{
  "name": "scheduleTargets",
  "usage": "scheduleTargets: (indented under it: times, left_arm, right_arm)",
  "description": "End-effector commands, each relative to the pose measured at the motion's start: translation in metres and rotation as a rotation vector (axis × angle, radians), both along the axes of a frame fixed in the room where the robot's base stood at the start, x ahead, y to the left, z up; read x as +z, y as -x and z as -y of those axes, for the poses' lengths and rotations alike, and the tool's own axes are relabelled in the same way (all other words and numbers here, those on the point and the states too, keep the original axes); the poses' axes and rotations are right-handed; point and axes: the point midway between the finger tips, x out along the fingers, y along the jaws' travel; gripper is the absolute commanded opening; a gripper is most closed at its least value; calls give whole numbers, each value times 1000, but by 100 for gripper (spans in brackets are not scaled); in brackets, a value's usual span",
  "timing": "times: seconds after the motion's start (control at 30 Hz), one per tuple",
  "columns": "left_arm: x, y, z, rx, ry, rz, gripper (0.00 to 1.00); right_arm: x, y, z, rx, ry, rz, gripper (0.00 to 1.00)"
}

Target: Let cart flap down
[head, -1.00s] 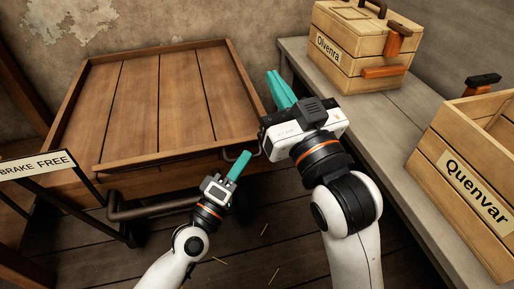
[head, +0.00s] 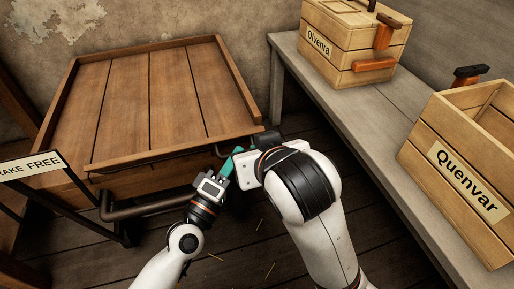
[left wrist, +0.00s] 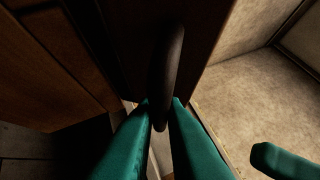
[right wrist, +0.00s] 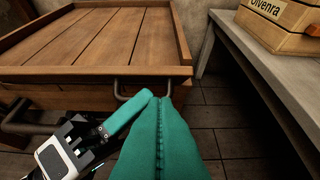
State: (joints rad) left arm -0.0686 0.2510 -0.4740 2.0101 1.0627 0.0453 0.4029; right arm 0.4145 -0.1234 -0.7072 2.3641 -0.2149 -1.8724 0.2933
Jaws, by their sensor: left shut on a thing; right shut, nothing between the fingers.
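The wooden cart (head: 150,95) has a flat plank top with a raised rim. A dark loop handle (head: 220,150) is at its front right corner, and it also shows in the right wrist view (right wrist: 122,90). My left gripper (head: 234,160) is shut on this handle, with the bar between its teal fingertips in the left wrist view (left wrist: 162,108). My right gripper (right wrist: 162,98) is shut and empty, close beside the left one near the handle. In the head view its fingers are mostly hidden by its own wrist. I cannot clearly make out the flap's outline or angle.
A grey bench (head: 345,110) runs along the right. A brake sign (head: 35,165) and a dark push bar (head: 150,207) are at the cart's front left. Plank floor shows between cart and bench.

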Motion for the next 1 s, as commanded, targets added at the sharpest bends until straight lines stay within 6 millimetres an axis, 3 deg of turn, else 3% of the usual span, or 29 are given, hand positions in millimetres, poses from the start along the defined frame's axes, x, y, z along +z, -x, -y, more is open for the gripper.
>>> scheduleTargets:
  times: [0.4,1.0]
  left_arm:
    - [1,-1,-1,3,1,2,0]
    - [0,0,-1,3,0,1,0]
  right_arm:
    - [-40,-53,-17,1,1,-1,0]
    - [-52,-56,-18,2,0,-3,0]
